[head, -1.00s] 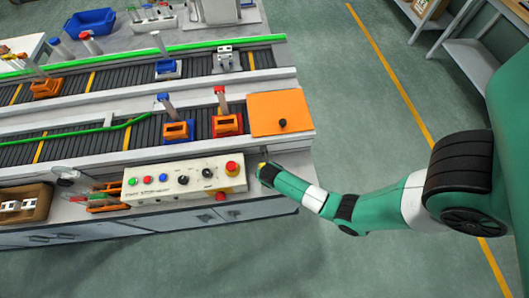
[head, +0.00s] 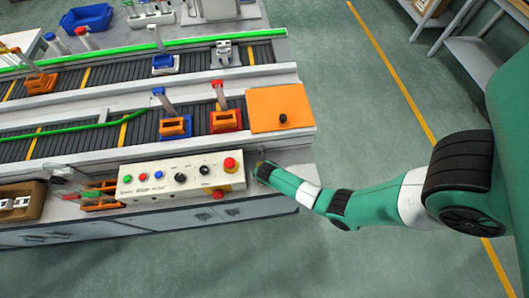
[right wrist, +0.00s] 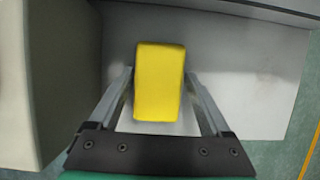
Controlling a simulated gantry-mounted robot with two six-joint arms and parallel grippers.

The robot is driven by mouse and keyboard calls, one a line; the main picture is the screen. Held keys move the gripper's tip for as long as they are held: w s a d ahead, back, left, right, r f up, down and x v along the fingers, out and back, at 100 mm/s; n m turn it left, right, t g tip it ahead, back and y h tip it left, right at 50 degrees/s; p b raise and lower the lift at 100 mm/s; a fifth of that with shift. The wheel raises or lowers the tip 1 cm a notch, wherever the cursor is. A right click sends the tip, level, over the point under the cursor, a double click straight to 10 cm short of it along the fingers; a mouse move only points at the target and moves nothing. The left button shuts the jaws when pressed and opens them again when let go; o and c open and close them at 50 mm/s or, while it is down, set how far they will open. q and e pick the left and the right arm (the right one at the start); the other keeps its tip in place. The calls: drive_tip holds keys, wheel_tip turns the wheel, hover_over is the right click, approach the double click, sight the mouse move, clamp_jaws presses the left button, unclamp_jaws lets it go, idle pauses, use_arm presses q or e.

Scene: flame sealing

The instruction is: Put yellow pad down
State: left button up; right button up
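The yellow pad (right wrist: 159,82) is a plain block in the middle of the right wrist view, between the two fingers of my right gripper (right wrist: 159,76). The fingertips lie along its left and right sides and appear to hold it. Below it is a pale grey surface; I cannot tell whether the pad touches it. In the head view my right gripper (head: 258,167) is at the right end of the bench, just right of the control box, and the pad is mostly hidden there. My left gripper is not in view.
The cream control box (head: 165,179) with buttons and a red emergency stop (head: 230,165) stands close left of my right gripper. An orange plate (head: 281,108) with a black knob lies behind it. Conveyors (head: 90,138) carry orange, red and blue holders. A small bare grey bench area (head: 290,157) surrounds the gripper.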

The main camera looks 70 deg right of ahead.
drive_tip(key=shift+o, duration=0.3)
drive_tip(key=shift+w+r, duration=0.1)
drive_tip(key=shift+r, duration=0.15)
drive_tip(key=p+v, duration=0.5)
drive_tip(key=v, duration=0.6)
drive_tip(key=shift+a+r+p, duration=0.25)
drive_tip(key=shift+r+p, duration=0.1)
drive_tip(key=shift+p, duration=0.05)
